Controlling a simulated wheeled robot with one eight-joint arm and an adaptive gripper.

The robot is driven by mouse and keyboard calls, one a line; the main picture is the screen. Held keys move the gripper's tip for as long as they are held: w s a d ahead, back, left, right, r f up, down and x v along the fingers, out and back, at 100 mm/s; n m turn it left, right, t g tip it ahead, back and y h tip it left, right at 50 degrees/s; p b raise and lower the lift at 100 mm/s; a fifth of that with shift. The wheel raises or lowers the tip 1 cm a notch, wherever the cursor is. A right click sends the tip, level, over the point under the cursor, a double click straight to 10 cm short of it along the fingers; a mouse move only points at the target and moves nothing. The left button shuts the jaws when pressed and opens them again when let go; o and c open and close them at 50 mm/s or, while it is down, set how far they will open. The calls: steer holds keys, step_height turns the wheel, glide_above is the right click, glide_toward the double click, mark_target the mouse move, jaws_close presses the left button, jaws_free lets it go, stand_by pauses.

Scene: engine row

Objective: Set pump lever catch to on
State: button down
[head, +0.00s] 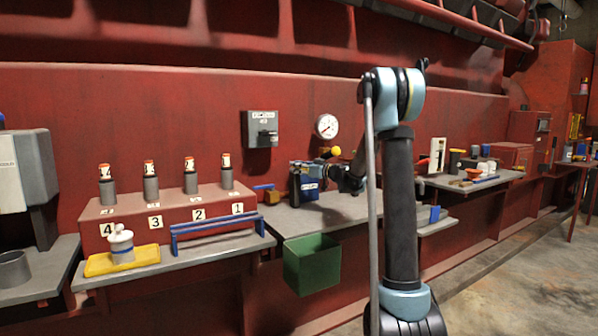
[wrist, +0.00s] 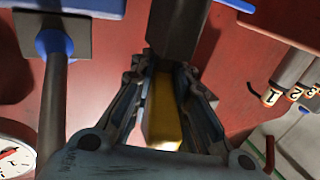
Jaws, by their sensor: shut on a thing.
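The pump (head: 309,188) is a blue and dark unit with a white label, standing on the grey bench below the gauge. Its lever ends in a yellow ball (head: 335,150). In the wrist view a grey lever rod (wrist: 52,105) runs down from a blue pivot at the left. My gripper (head: 328,172) is at the pump from the right. In the wrist view its two fingers (wrist: 170,80) close around a yellow bar (wrist: 163,112), which seems to be the catch, beneath a dark block (wrist: 178,28). I cannot tell which position the catch is in.
A round gauge (head: 326,126) and a grey switch box (head: 260,129) are on the red wall. A green bin (head: 312,266) hangs at the bench front. A blue rail (head: 218,230) and numbered red block (head: 160,222) stand left. Open floor lies at the right.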

steer(key=c, duration=1.5)
jaws_free()
steer(key=v, duration=1.2)
steer(key=shift+d, duration=0.1)
steer(key=shift+c, duration=0.7)
